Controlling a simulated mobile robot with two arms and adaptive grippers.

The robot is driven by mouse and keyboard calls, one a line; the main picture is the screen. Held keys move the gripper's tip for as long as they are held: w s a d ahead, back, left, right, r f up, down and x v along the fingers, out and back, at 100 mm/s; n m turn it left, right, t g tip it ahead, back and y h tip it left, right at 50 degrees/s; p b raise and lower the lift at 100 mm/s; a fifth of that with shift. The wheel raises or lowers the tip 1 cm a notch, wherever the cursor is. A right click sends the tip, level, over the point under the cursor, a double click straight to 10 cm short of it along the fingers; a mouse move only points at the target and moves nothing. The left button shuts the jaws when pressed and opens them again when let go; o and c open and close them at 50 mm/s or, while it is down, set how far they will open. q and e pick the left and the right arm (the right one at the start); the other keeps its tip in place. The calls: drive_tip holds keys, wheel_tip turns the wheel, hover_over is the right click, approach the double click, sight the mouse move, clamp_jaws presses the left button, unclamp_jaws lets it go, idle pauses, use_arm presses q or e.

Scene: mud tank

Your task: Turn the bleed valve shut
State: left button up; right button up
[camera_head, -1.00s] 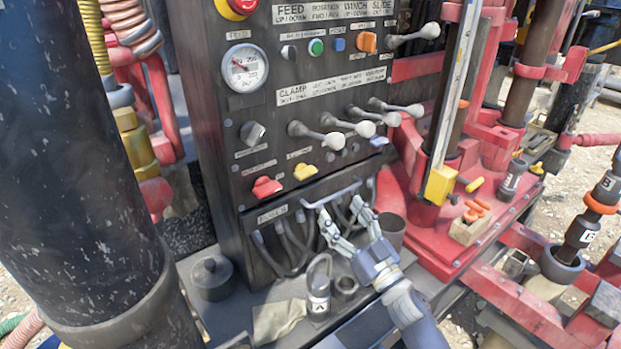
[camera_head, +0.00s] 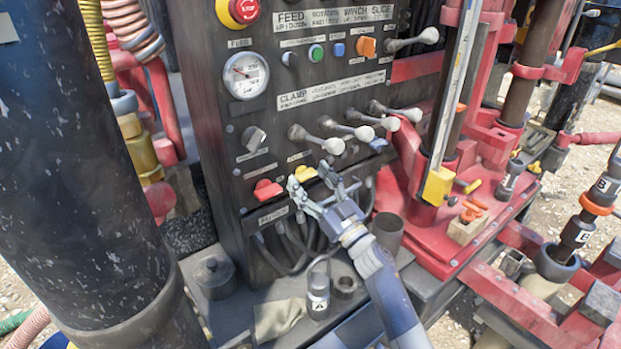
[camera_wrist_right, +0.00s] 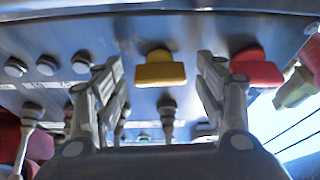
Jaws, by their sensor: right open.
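The dark control panel (camera_head: 222,130) carries a yellow knob (camera_head: 304,173) and a red knob (camera_head: 267,189) to its left, low on its face. Their labels are too small to read, so I cannot tell which is the bleed valve. My right gripper (camera_head: 309,177) is open at the yellow knob, with its fingers to either side. In the right wrist view, the yellow knob (camera_wrist_right: 160,72) shows between the spread fingers, apart from both. The red knob (camera_wrist_right: 257,69) is outside the right-hand finger there. My left gripper is not in view.
Several ball-ended levers (camera_head: 333,145) stick out just above the yellow knob. A pressure gauge (camera_head: 246,72) and a red stop button (camera_head: 244,10) are higher up. Black hoses (camera_head: 290,250) hang below.

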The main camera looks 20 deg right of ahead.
drive_tip(key=shift+w, duration=0.1)
drive_tip(key=c, duration=1.1)
drive_tip(key=shift+o, duration=0.2)
